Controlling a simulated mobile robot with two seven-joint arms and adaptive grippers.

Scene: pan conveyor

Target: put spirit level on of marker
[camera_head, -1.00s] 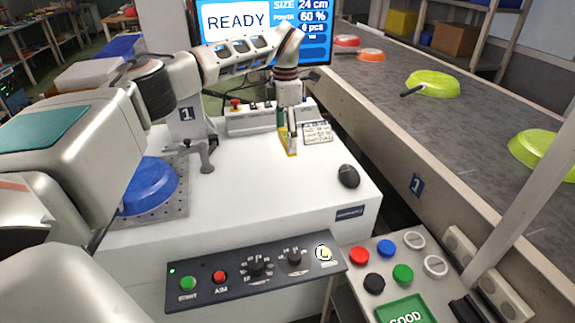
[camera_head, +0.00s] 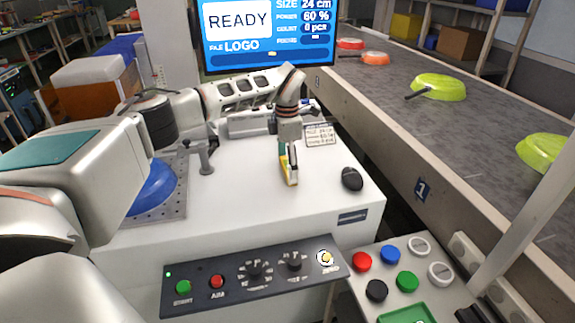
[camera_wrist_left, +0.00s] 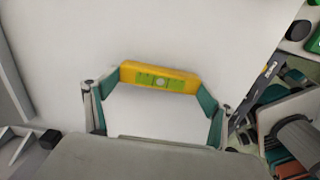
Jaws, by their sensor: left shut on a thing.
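My left gripper (camera_head: 289,172) is shut on the yellow spirit level (camera_head: 292,175), over the white top (camera_head: 250,200) of the machine with the screen, probably the marker. In the left wrist view the spirit level (camera_wrist_left: 182,82), with its green vial window, spans the gap between the teal finger pads of my left gripper (camera_wrist_left: 155,88). The white surface lies behind it; I cannot tell whether the level touches it. My right gripper is not in view.
A blue pan (camera_head: 153,190) sits on a perforated plate (camera_head: 178,205) at left, partly hidden by my arm. A black mouse (camera_head: 352,179) and a small label card (camera_head: 320,135) lie near the level. A button panel (camera_head: 250,275) runs along the front. A conveyor (camera_head: 450,130) carries pans at right.

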